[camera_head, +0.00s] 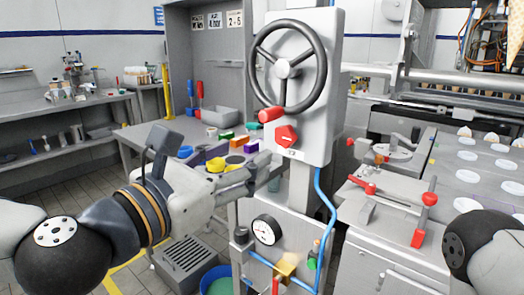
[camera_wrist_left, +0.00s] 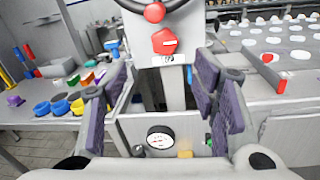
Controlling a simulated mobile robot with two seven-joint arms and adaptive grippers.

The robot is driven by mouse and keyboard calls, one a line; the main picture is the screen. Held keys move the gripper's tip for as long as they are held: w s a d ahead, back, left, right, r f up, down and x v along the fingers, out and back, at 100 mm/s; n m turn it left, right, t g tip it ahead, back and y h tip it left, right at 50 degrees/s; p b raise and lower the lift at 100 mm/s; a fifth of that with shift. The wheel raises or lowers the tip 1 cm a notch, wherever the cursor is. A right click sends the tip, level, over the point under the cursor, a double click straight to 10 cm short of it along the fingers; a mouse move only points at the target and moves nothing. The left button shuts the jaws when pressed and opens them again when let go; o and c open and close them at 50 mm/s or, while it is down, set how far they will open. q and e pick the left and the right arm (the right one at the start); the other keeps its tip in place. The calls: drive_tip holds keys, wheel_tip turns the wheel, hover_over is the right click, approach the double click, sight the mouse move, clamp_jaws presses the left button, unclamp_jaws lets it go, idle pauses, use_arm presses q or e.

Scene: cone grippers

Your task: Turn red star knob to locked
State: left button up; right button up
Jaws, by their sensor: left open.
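The red star knob (camera_head: 286,136) sits on the front of the grey upright panel (camera_head: 318,140), below the black handwheel. A small label is under it. In the left wrist view the knob (camera_wrist_left: 164,41) carries a white mark lying nearly level; I cannot read lock markings. My left gripper (camera_head: 277,168) is just below and left of the knob in the head view, apart from it. In the left wrist view its two dark pads (camera_wrist_left: 162,92) are spread wide, with nothing between them, and the knob shows above and beyond them. My right gripper is out of view.
The black handwheel (camera_head: 288,68) with its red handle (camera_head: 270,114) is close above the knob. A gauge (camera_head: 265,230) and a blue pipe (camera_head: 324,215) are below. A table with coloured parts (camera_head: 217,165) stands left; red-handled clamps (camera_head: 363,185) stand right.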

sight(283, 138)
use_arm(q)
drive_tip(key=x, duration=0.8)
drive_tip(key=b+x, duration=0.1)
drive_tip(key=x, duration=0.3)
drive_tip(key=shift+s+d+f, duration=0.15)
drive_tip(key=shift+s+d, duration=0.05)
drive_tip(key=c, duration=1.2)
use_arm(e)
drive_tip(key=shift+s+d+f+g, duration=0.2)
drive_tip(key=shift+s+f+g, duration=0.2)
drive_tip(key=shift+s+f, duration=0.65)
